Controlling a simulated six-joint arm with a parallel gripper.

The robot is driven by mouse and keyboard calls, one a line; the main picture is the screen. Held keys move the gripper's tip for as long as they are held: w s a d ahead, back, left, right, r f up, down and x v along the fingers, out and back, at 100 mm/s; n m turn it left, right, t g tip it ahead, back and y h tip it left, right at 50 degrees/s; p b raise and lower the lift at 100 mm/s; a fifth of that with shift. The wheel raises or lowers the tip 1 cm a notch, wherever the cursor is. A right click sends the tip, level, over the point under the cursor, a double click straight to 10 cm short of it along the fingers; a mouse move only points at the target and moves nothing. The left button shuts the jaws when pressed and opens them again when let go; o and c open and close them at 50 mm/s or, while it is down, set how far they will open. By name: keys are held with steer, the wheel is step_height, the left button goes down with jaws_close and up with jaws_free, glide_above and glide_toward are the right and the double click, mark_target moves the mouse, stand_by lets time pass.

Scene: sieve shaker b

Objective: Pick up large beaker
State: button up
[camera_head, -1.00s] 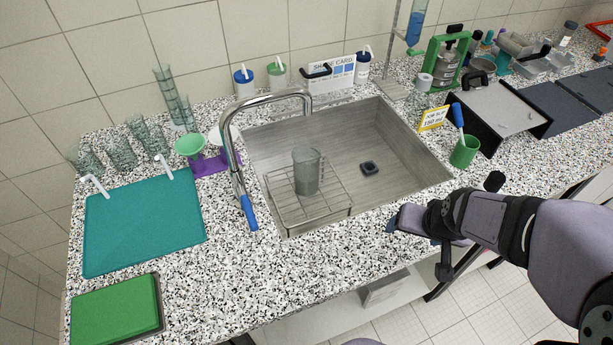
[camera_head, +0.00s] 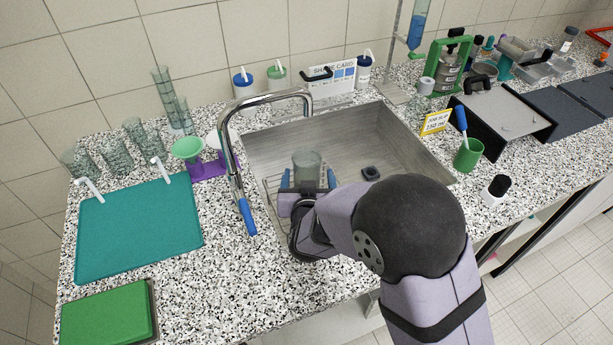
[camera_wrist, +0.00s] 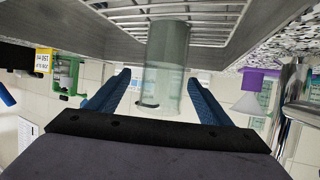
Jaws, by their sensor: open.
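The large beaker (camera_head: 307,160) is clear grey glass and stands upright on the wire rack (camera_head: 268,183) in the sink. My gripper (camera_head: 308,181) is open at the near side of the beaker, with one blue finger to its left and one to its right. In the wrist view, which is upside down, the beaker (camera_wrist: 166,65) shows between the two blue fingers of my gripper (camera_wrist: 158,78), nearer the right one. I cannot tell whether either finger touches it. My gripper and arm hide the beaker's lower part and much of the rack in the head view.
The sink (camera_head: 400,150) has a faucet (camera_head: 238,170) close to the left of my gripper. A dark square drain (camera_head: 370,173) lies right of the beaker. A teal mat (camera_head: 140,230) lies on the left counter, and a green cup (camera_head: 468,155) stands to the right.

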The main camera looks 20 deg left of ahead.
steer(key=shift+p+x, duration=0.5)
steer(key=shift+x, duration=0.8)
steer(key=shift+a+p+x, duration=0.15)
steer(key=shift+p+x, duration=0.3)
steer(key=shift+x, duration=0.75)
steer(key=shift+a+p+x, duration=0.1)
steer(key=shift+p+x, duration=0.35)
steer(key=shift+x, duration=0.7)
steer(key=shift+s+f, duration=0.1)
steer(key=shift+s, duration=0.05)
steer(key=c, duration=1.5)
steer(key=shift+r+b, duration=0.65)
steer(key=shift+r, duration=4.25)
steer(key=shift+r, duration=0.15)
